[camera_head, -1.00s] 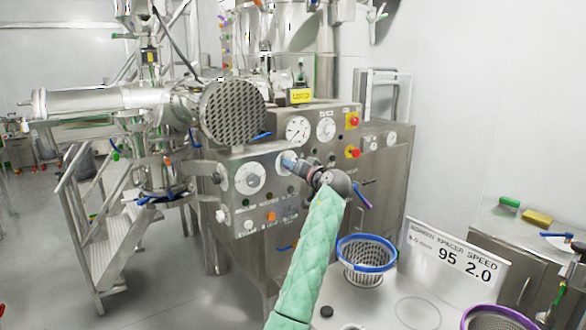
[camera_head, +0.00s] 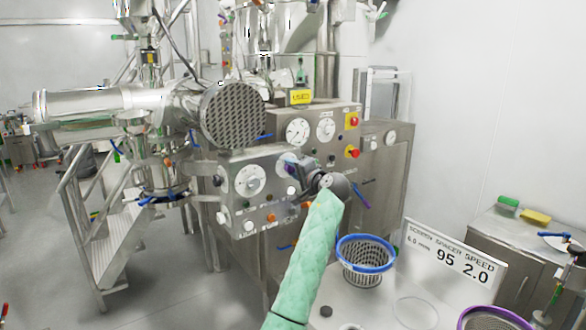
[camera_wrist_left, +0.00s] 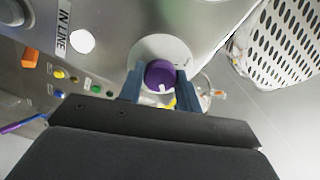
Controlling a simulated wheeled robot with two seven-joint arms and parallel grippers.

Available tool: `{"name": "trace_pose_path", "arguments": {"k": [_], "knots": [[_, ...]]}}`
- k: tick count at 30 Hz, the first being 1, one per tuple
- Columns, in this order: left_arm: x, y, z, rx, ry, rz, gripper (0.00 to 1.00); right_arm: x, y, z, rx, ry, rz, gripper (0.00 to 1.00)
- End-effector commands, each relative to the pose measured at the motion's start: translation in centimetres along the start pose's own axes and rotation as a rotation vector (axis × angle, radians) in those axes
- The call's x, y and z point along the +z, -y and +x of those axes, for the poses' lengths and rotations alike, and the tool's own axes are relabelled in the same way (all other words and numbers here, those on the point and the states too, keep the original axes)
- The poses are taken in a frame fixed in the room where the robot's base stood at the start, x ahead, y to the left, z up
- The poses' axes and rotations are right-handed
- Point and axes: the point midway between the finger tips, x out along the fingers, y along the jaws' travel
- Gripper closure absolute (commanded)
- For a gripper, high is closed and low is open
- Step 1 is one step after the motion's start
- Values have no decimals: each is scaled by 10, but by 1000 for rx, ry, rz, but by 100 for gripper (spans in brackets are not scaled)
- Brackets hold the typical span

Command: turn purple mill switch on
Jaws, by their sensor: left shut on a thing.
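The purple mill switch (camera_wrist_left: 160,74) is a round purple knob with a white mark, on a pale round plate on the steel control panel (camera_head: 235,205). In the left wrist view my left gripper (camera_wrist_left: 159,85) has one blue-grey finger on each side of the knob and is shut on it. In the head view the left gripper (camera_head: 293,168) is at the panel face, at the end of my green-sleeved arm. The gripper and wrist hide most of the knob there. My right gripper is not in view.
Dials (camera_head: 250,180), small coloured buttons (camera_wrist_left: 58,73) and a red emergency button (camera_head: 352,152) sit around the switch. A blue-rimmed basket (camera_head: 365,252) and a "95 2.0" sign (camera_head: 455,258) stand at the lower right. A perforated round cover (camera_head: 233,115) juts out at upper left.

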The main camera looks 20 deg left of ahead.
Motion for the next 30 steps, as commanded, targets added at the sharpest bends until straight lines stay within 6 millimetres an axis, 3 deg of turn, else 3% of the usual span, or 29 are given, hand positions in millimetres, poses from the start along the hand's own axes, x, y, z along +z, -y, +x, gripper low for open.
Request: {"name": "trace_pose_path", "arguments": {"k": [13,14,17,30], "knots": [[0,-1,0,1,0,11,89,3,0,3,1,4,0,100],[0,-1,0,1,0,11,64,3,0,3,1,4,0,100],[0,-1,0,1,0,11,44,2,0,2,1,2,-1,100],[0,-2,-8,1,-1,9,44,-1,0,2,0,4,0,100]]}}
